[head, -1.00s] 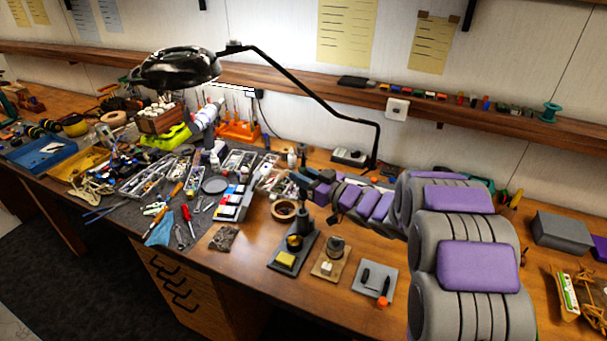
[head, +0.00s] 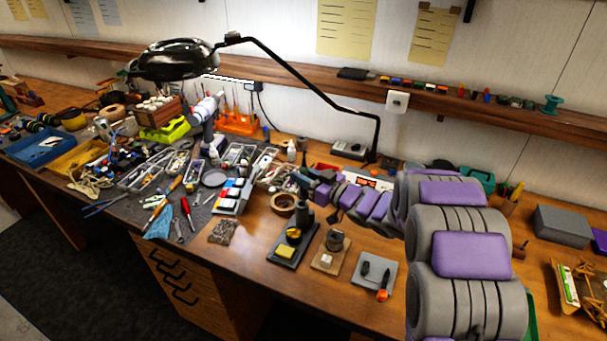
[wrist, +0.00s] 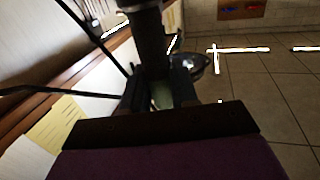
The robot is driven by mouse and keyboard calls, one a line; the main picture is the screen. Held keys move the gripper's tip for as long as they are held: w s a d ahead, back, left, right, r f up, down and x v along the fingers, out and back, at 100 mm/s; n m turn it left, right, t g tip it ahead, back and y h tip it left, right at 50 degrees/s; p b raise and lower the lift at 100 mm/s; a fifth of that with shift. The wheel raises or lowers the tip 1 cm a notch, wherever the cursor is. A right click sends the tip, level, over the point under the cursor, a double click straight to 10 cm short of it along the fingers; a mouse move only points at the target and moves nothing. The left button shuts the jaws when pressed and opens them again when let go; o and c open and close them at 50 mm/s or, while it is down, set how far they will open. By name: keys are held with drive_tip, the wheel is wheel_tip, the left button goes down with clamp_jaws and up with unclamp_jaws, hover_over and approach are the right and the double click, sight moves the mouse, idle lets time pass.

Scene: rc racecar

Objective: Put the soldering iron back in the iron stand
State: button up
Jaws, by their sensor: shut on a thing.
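My gripper (head: 300,182) is above the workbench, reaching from the right. It is shut on the soldering iron, whose dark thick handle (wrist: 152,40) shows between the fingers in the wrist view. In the head view a dark upright piece below the fingers (head: 304,214) appears to be part of the iron, close over the iron stand. The iron stand has a dark flat base (head: 277,261) with a yellow sponge (head: 285,252) and a brass-coloured part (head: 294,233). I cannot tell whether the iron's tip is inside the holder; that part is too small.
A tan block with a small jar (head: 334,241) and a grey tray (head: 374,270) with dark tools stand right of the stand. A round wooden dish (head: 283,202) is behind it. A magnifier lamp (head: 175,60) arches over the bench. Bare wood lies in front of the stand.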

drive_tip(key=shift+f, duration=0.6)
drive_tip(key=o, duration=1.4)
drive_tip(key=shift+o, duration=0.2)
drive_tip(key=shift+d, duration=0.1)
drive_tip(key=shift+s+d+r+p, duration=0.4)
drive_tip(key=shift+s+d, duration=0.3)
drive_tip(key=shift+d, duration=0.25)
drive_tip(key=shift+s+d+r+p, duration=0.3)
drive_tip(key=shift+s+d+p, duration=0.15)
drive_tip(key=shift+s+d, duration=0.35)
drive_tip(key=shift+s+d+r+p, duration=0.35)
drive_tip(key=shift+s+d+p, duration=0.15)
drive_tip(key=shift+d, duration=0.55)
